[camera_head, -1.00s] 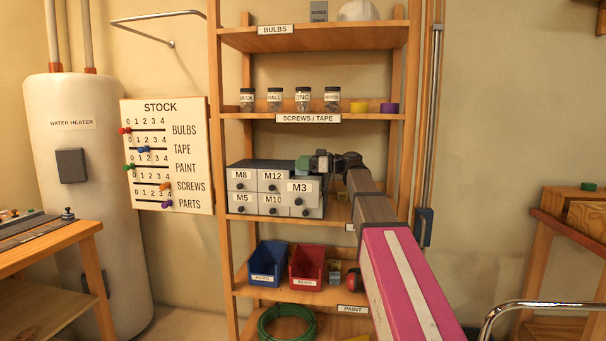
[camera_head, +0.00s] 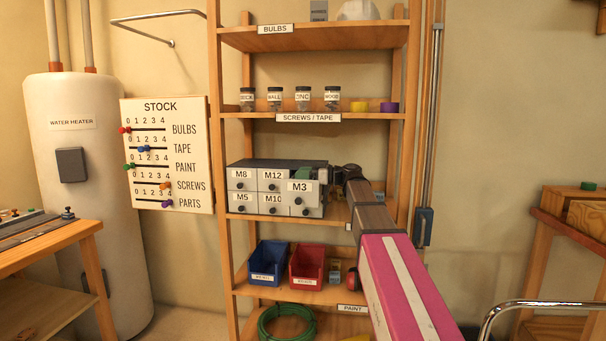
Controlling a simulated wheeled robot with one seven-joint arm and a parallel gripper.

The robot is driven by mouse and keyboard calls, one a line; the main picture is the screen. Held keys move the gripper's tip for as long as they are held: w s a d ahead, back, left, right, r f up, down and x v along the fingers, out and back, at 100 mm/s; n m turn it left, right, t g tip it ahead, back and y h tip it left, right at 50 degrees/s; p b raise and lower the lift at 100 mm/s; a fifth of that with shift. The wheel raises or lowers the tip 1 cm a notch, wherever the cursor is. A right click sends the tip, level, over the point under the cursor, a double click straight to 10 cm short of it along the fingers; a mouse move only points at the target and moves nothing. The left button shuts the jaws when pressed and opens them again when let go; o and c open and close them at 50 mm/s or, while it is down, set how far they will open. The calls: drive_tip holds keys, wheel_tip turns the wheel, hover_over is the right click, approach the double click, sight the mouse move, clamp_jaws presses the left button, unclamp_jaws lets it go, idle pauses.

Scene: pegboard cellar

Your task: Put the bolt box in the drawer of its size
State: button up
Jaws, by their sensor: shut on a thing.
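A grey drawer cabinet (camera_head: 262,163) stands on the middle shelf, with drawers marked M8, M12, M5, M10 and M3. The M3 drawer (camera_head: 300,198) stands out in front of the others, pulled open. The small green thing, which looks like the bolt box (camera_head: 306,174), is just above and behind the M3 front, its lower part hidden by that front. My gripper (camera_head: 320,175) reaches in from the right and is shut on it. The fingertips are small and hard to make out. I cannot read any size on the box.
A shelf upright (camera_head: 400,150) stands right of my arm. The shelf above holds jars (camera_head: 275,99) and tape rolls (camera_head: 389,107). Blue (camera_head: 267,262) and red (camera_head: 307,265) bins sit on the shelf below. Some bare shelf shows right of the cabinet.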

drive_tip(key=o, duration=1.1)
drive_tip(key=shift+c, duration=0.2)
drive_tip(key=shift+r, duration=0.1)
